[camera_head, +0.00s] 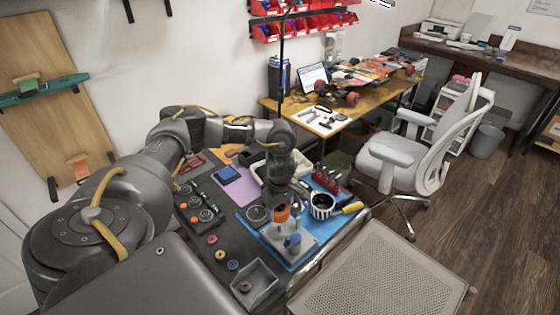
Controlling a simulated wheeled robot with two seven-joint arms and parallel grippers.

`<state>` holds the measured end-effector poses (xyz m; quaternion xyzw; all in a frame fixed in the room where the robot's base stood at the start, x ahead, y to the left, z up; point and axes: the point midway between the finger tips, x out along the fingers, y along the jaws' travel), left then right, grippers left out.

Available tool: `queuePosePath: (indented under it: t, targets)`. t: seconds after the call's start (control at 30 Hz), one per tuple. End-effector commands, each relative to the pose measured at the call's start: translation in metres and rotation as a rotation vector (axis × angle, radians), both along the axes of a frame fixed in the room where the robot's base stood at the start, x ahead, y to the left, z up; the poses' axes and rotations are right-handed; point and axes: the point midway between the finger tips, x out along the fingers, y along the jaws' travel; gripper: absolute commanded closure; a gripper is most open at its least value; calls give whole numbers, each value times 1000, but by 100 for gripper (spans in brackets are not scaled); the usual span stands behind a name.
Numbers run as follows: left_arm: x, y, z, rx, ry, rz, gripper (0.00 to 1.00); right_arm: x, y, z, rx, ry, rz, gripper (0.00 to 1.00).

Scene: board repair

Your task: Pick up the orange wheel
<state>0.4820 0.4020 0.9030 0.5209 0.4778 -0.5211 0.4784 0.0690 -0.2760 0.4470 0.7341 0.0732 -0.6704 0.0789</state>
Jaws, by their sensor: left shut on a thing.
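The orange wheel (282,215) shows just under my left gripper (281,204), over the grey plate (281,246) on the worktable. My left arm comes in from the left and bends down, so the gripper points downward. The gripper is shut on the orange wheel; its fingers partly hide the wheel. I cannot tell whether the wheel is clear of the plate. My right gripper is not in view.
A dark round cup (321,205) and a yellow-handled tool (349,209) lie right of the plate. A grey metal bin (254,283) sits at the front. Small coloured wheels and dark parts lie at left. A chair (411,165) stands at right.

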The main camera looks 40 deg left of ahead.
Motion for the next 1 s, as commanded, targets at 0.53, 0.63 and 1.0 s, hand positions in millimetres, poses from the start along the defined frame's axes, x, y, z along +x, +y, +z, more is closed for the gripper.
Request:
queuePosePath:
  t: [0.53,0.63,1.0]
  targets:
    - [0,0,87,1,-2,0,66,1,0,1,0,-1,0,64]
    - [0,0,91,1,0,1,66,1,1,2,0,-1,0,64]
    - [-1,-39,101,1,-3,-203,66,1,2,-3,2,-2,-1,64]
